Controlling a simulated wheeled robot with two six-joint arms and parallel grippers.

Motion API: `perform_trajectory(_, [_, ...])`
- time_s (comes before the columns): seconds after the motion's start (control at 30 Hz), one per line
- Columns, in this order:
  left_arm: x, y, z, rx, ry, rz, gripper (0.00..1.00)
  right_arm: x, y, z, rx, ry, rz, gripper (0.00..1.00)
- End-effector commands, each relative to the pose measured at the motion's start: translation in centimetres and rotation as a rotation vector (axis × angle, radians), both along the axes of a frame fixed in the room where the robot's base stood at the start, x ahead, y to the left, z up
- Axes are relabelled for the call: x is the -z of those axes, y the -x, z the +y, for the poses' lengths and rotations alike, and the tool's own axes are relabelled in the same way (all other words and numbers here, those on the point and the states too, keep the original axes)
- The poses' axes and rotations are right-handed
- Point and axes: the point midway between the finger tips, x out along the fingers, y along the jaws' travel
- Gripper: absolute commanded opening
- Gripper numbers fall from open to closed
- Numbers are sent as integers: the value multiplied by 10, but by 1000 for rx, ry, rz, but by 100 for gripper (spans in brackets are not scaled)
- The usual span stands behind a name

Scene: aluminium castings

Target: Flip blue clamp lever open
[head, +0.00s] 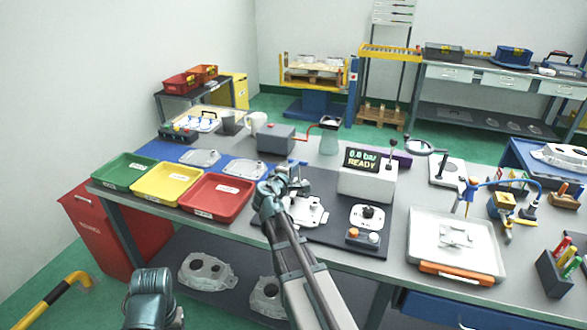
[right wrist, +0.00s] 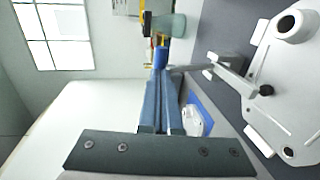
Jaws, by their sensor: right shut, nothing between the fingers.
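My right gripper (head: 291,180) reaches over the bench at the dark fixture plate. In the right wrist view its two fingers (right wrist: 162,105) lie together, shut and empty. The blue clamp lever grip (right wrist: 160,56) shows just past the fingertips; I cannot tell whether they touch. A grey bar runs from the grip to the clamp (right wrist: 232,78), beside a pale aluminium casting (right wrist: 285,85). In the head view the blue lever (head: 297,162) is small above the gripper, and the casting (head: 308,212) is partly hidden by my arm. My left gripper is out of view.
A pressure display box (head: 367,183) reading "0.0 bar READY" stands right of the clamp. A button box (head: 362,237) sits in front of it. Green, yellow and red trays (head: 215,213) are at the left. A flask (head: 329,143) and grey box (head: 276,139) stand behind.

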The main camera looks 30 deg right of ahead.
Motion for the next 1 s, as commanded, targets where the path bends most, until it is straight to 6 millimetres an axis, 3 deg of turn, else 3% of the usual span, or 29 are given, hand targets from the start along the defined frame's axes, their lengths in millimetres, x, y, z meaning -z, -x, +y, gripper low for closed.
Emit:
perform_trajectory(0.27, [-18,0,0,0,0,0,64,-8,-4,-5,4,-35,28,0])
perform_trajectory(0.6, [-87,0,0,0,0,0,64,-26,-27,-30,6,-225,191,0])
perform_trajectory(1.0, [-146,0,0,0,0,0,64,-20,-60,-67,4,-516,439,0])
